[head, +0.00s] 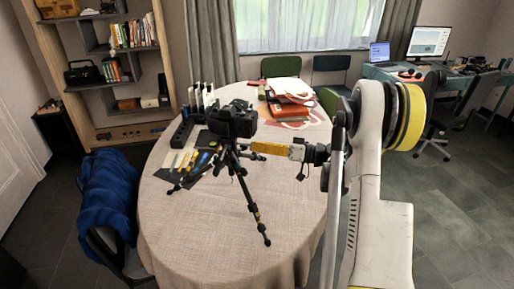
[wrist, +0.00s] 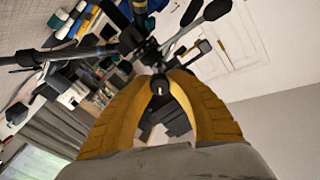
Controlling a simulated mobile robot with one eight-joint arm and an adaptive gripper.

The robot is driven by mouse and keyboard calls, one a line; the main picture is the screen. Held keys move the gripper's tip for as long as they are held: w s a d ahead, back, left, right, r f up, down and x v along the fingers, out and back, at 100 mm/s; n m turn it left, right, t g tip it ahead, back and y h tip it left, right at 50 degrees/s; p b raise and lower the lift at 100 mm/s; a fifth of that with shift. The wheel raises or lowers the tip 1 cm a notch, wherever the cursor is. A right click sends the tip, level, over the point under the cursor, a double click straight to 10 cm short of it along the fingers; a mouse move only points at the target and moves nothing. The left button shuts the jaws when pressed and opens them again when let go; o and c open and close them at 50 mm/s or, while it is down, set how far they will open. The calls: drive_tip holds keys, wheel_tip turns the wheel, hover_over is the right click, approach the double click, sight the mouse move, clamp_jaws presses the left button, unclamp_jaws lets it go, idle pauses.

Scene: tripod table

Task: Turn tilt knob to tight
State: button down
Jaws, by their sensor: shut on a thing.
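A black camera (head: 233,120) sits on top of a black tripod (head: 252,205) that stands on the round table. My gripper (head: 254,147) reaches in from the right, level with the tripod head just below the camera. In the wrist view my two yellow fingers (wrist: 160,82) come together on a small round black knob (wrist: 159,86) of the tripod head. I cannot tell for sure whether this is the tilt knob. Dark tripod levers (wrist: 192,22) show beyond the fingertips. In the head view the fingertips and the knob are too small to make out.
The round table (head: 185,235) has a beige cloth, clear at the front. Tools on a dark mat (head: 190,162) lie left of the tripod. Red folders and papers (head: 290,100) lie at the back. A chair with a blue jacket (head: 108,195) stands at the left.

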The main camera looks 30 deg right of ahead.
drive_tip(key=shift+m, duration=0.6)
drive_tip(key=c, duration=1.2)
unclamp_jaws()
drive_tip(key=v, duration=1.2)
